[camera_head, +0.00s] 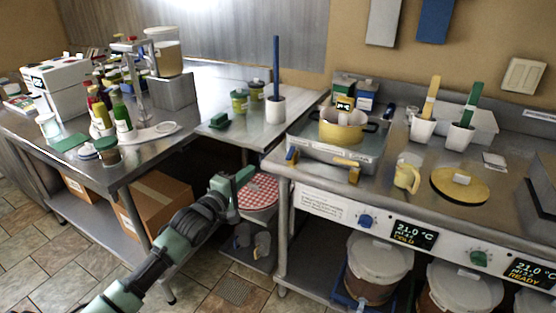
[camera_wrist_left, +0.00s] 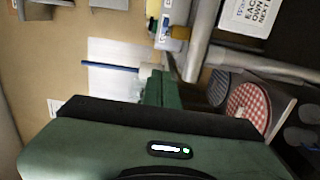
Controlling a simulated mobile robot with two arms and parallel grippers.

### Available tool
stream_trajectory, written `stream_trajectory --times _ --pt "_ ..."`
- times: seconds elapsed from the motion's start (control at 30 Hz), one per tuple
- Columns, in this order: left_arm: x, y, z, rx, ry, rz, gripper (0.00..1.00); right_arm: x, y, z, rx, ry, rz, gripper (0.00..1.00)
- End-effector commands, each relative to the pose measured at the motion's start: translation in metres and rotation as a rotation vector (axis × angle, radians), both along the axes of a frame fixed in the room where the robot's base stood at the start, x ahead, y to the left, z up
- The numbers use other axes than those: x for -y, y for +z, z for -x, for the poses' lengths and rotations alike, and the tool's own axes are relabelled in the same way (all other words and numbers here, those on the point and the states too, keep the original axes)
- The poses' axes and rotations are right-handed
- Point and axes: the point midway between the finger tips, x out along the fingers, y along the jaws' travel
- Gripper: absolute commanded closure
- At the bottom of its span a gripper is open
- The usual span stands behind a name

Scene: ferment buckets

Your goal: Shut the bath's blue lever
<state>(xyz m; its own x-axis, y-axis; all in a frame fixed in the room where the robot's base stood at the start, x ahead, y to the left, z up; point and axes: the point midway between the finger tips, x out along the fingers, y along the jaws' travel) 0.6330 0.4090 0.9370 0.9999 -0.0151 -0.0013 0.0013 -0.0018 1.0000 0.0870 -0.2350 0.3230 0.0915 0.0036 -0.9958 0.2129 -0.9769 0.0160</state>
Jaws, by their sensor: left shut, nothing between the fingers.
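The bath (camera_head: 345,160) is a shallow steel basin on the right counter, with a yellow pot (camera_head: 342,130) standing in it. Its blue lever (camera_head: 291,155) is at the bath's front left corner and looks steeply angled; whether it is open or shut I cannot tell. A yellow lever (camera_head: 352,168) is at the bath's front. My left gripper (camera_head: 245,175) is shut and empty, left of the blue lever and apart from it, over the gap between the counters. The left wrist view shows its green fingers (camera_wrist_left: 164,88). My right gripper is not in view.
A red-checked lid (camera_head: 259,191) is below my left gripper. The right counter's front panel has a blue knob (camera_head: 367,220) and a display (camera_head: 414,235). A white pot with a blue handle (camera_head: 276,108) stands on the counter behind. Lidded buckets (camera_head: 380,260) are underneath.

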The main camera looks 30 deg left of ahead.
Motion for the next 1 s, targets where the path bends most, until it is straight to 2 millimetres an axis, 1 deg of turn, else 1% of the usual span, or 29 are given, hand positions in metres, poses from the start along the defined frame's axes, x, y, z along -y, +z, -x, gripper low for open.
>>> stream_trajectory --times 0.07,0.33,0.47,0.57,0.8,0.97,1.0 --pt "0.000 0.002 0.000 0.004 -0.002 0.005 1.00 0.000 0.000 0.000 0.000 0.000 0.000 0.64" --pt "0.000 0.002 -0.001 0.003 -0.001 0.003 1.00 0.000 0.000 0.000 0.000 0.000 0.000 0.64" --pt "0.000 0.002 -0.010 0.003 -0.001 0.003 1.00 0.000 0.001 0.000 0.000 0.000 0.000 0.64" --pt "0.000 0.003 -0.025 0.004 0.000 0.001 1.00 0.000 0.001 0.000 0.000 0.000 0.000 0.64" --pt "0.001 0.003 -0.073 0.004 0.000 0.001 1.00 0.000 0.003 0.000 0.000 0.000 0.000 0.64" --pt "0.001 0.003 -0.102 0.004 0.001 0.002 1.00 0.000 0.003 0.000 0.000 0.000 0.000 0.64" --pt "0.009 0.003 -0.104 0.003 -0.003 0.006 1.00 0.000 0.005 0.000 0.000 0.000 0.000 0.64"
